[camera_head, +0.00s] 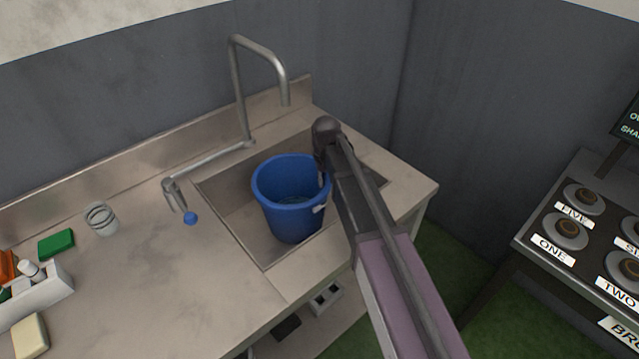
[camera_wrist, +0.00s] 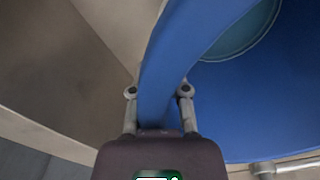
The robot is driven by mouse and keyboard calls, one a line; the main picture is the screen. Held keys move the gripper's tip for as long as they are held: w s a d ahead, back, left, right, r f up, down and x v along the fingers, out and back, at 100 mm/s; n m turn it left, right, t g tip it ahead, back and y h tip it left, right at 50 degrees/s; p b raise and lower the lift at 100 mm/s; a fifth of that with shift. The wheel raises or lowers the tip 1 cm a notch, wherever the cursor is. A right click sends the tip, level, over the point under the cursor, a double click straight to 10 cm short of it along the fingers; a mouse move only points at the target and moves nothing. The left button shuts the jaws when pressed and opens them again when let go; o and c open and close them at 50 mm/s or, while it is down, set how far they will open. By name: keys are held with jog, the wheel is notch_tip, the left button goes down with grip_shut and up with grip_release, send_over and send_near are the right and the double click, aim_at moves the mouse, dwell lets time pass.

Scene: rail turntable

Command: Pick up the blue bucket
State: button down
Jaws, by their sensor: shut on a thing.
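The blue bucket (camera_head: 290,221) stands upright in the sink basin, its open top facing up. Something pale or watery shows at its bottom inside. My gripper (camera_head: 324,176) reaches down at the bucket's right rim, and the arm hides part of that side. In the wrist view, the two fingers of my gripper (camera_wrist: 159,92) are shut on the bucket's rim, one finger on each side of the wall. The blue bucket (camera_wrist: 235,105) fills the right of that view. I cannot tell whether the bucket touches the basin floor.
The steel sink (camera_head: 222,200) surrounds the bucket. A tall faucet (camera_head: 240,85) rises behind it, and a lever with a blue knob (camera_head: 190,218) is at left. A white caddy (camera_head: 45,297) sits far left. A panel with labelled knobs (camera_head: 565,231) stands right.

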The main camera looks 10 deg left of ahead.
jog(key=shift+r+p, duration=4.8)
jog(key=shift+r, duration=0.05)
